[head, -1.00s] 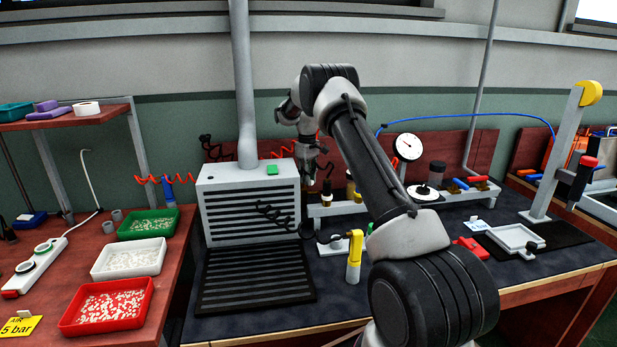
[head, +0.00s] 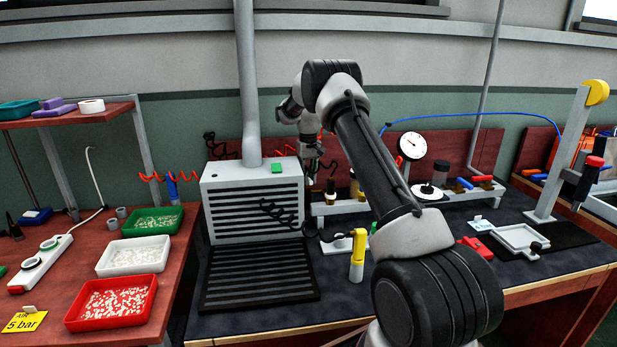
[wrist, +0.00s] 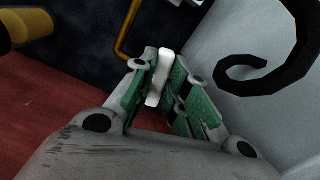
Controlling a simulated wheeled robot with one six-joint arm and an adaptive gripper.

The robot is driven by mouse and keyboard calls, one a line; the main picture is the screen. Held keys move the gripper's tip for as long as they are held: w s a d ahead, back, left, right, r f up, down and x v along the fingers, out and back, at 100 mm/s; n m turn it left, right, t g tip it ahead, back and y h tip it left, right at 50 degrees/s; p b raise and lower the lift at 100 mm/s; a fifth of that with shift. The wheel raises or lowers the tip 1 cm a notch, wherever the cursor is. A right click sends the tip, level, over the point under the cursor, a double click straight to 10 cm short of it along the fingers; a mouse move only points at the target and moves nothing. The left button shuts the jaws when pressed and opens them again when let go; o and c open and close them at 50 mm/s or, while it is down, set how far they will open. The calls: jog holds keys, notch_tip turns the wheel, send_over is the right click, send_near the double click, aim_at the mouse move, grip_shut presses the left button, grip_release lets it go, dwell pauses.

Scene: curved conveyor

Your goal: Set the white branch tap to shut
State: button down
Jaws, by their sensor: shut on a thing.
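In the wrist view the white tap handle (wrist: 165,65) stands between the two green-padded fingers of my gripper (wrist: 160,88). The pads close on it from both sides, and its lower part is hidden between them. In the head view my gripper (head: 312,178) points down at the left end of the white manifold (head: 345,208), just right of the grey slatted box. The white tap cannot be made out there. I cannot tell the tap's exact angle against its pipe.
The grey slatted box (head: 225,190) with a black coiled hose stands close left of my gripper. A blue tap (head: 465,183) and a red tap (head: 482,178) sit at the manifold's right end. A yellow-topped post (head: 358,250) stands in front. A gauge (head: 411,146) rises behind.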

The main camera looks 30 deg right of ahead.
jog(key=c, duration=1.4)
grip_release()
jog(key=shift+r, duration=0.15)
notch_tip(320, 180, up, 12)
jog(key=shift+f, duration=0.1)
